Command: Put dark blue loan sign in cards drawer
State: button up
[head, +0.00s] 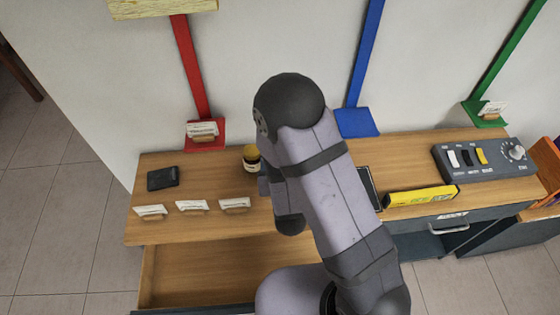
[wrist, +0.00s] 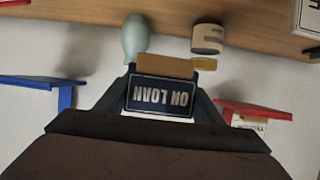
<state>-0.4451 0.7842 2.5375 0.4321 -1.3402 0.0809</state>
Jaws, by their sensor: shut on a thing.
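My gripper (wrist: 163,88) is shut on the dark blue sign (wrist: 158,96), which reads ON LOAN and appears upside down in the wrist view. The sign has a white edge and a wooden foot (wrist: 165,67). In the head view my arm hides the sign and the jaws. An open drawer (head: 205,270) with a bare wooden floor shows at the lower left of the head view, partly behind my arm. Another drawer front with a handle (head: 447,228) is at the right. I cannot read which drawer is for cards.
Three small card stands (head: 191,206) and a black wallet (head: 163,178) are on the wooden counter (head: 215,228). A jar (head: 251,160) is beside my arm. A yellow box (head: 421,196) and switch panel (head: 485,158) stand right. Red (head: 206,145) and blue (head: 357,123) shelves are on the wall.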

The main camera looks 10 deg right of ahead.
jog(key=shift+r, duration=0.25)
